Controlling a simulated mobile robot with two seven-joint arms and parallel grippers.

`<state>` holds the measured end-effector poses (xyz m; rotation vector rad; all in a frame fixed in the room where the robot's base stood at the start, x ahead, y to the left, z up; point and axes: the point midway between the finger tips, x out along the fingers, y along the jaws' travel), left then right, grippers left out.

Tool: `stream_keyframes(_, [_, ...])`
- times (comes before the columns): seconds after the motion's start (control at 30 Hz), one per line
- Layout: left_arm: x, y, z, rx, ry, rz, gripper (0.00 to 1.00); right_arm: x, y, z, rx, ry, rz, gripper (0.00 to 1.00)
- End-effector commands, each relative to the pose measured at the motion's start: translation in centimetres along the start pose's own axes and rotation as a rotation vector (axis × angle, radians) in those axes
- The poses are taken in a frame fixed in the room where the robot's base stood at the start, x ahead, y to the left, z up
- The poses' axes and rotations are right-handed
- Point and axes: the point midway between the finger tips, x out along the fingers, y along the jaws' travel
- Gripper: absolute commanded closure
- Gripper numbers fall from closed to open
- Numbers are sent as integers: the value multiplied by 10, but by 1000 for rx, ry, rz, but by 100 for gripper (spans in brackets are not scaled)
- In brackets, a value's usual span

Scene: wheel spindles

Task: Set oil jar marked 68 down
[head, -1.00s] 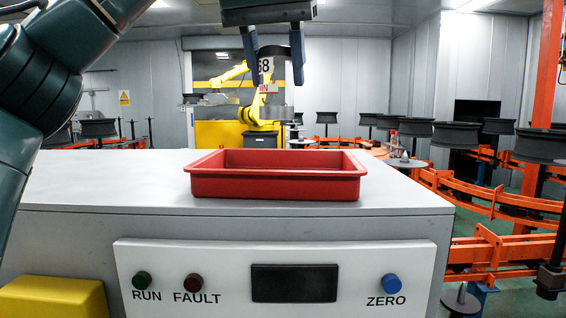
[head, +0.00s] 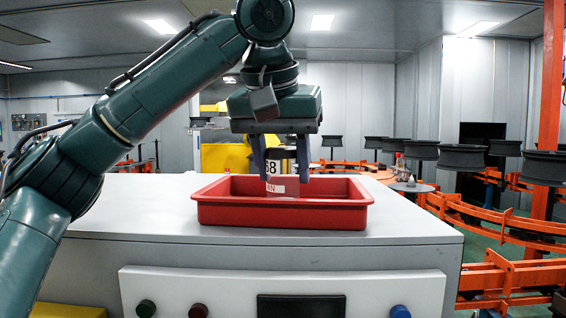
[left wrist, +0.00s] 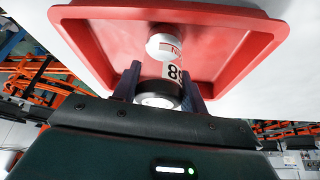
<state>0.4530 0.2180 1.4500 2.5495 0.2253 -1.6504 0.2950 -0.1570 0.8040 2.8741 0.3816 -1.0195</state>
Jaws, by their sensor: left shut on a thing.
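The oil jar marked 68 (head: 280,171) is a pale cylinder with a dark upper band, a black 68 and a red-lettered label lower down. It stands about upright within the outline of the red tray (head: 283,214). My left gripper (head: 282,176) points down, shut on the jar with one finger on each side. In the left wrist view the jar (left wrist: 174,72) shows between the fingers, over the inside of the tray (left wrist: 225,45). My right gripper is not in view.
The tray sits on a grey cabinet (head: 130,222) with a front panel of buttons and a dark display (head: 301,308). The cabinet top is bare on both sides of the tray. Orange rails (head: 490,220) with dark wheels run behind at right.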

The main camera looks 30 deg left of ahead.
Motion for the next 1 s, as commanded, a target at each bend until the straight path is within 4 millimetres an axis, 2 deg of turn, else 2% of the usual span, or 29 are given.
stream_keyframes(0.07, [2, 0, 1, 0, 0, 0, 83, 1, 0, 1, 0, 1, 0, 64])
stream_keyframes(0.1, [2, 0, 1, 0, 0, 0, 55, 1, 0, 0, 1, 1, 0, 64])
stream_keyframes(0.33, [1, 0, 0, 0, 0, 0, 36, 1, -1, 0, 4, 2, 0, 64])
stream_keyframes(0.67, [-3, 0, 0, 0, 2, 0, 36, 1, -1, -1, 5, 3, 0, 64])
stream_keyframes(0.87, [-30, 0, 0, -3, 6, 0, 36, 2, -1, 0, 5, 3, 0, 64])
stream_keyframes(1.0, [-59, 0, -1, -3, 7, -1, 36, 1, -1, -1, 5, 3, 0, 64])
